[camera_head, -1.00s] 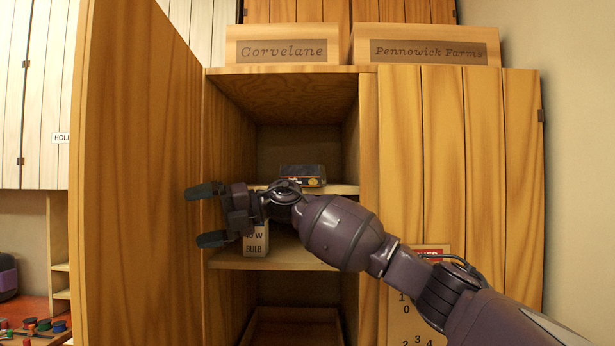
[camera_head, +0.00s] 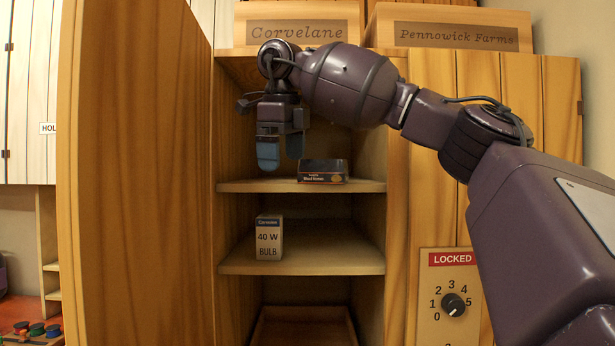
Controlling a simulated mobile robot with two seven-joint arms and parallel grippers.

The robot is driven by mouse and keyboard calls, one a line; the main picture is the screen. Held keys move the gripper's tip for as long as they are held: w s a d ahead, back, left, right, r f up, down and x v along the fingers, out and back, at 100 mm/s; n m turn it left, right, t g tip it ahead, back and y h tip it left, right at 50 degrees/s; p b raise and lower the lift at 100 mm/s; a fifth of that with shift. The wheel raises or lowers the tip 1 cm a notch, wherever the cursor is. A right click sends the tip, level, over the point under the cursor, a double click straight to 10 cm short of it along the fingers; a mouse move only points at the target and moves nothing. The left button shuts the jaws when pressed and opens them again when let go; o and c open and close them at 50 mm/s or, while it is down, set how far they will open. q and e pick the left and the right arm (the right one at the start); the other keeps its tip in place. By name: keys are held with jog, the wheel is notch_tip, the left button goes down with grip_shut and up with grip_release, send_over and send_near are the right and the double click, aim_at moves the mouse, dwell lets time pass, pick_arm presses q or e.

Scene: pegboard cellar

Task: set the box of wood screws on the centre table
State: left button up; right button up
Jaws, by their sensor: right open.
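The box of wood screws (camera_head: 323,173) is a small black box with an orange and white label. It sits on the upper shelf (camera_head: 250,187) of the open cabinet. My right gripper (camera_head: 281,160) is open and empty, fingers pointing down, above and left of the box and apart from it in the picture. My right arm comes in from the right across the cabinet's top. My left gripper is not in view. The centre table is not recognisable in this view.
A 40 W bulb box (camera_head: 268,240) stands on the shelf below. The open cabinet door (camera_head: 140,180) stands at the left. The right door carries a dial panel (camera_head: 447,300) marked LOCKED. Wooden crates (camera_head: 297,12) sit on top. Small coloured items (camera_head: 38,329) show at lower left.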

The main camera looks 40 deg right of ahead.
notch_tip(320, 180, up, 2)
jog(key=s+d+h, duration=0.1)
jog(key=d, duration=0.1)
jog(key=p, duration=0.2)
send_near(323, 166)
jog(key=shift+g, duration=0.3)
jog(key=w+d+f, duration=0.1)
jog(key=w+f, duration=0.1)
jog(key=f, duration=0.1)
jog(key=w+d+f, duration=0.1)
jog(key=f, duration=0.1)
jog(key=shift+w+d, duration=0.1)
jog(key=shift+d, duration=0.25)
jog(key=shift+d+x, duration=0.2)
jog(key=shift+x, duration=2.35)
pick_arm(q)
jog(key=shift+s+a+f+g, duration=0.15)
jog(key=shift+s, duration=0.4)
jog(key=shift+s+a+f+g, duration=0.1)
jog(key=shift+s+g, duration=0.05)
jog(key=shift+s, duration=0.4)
pick_arm(e)
jog(key=shift+c, duration=0.2)
jog(key=shift+r, duration=0.1)
jog(key=c, duration=1.2)
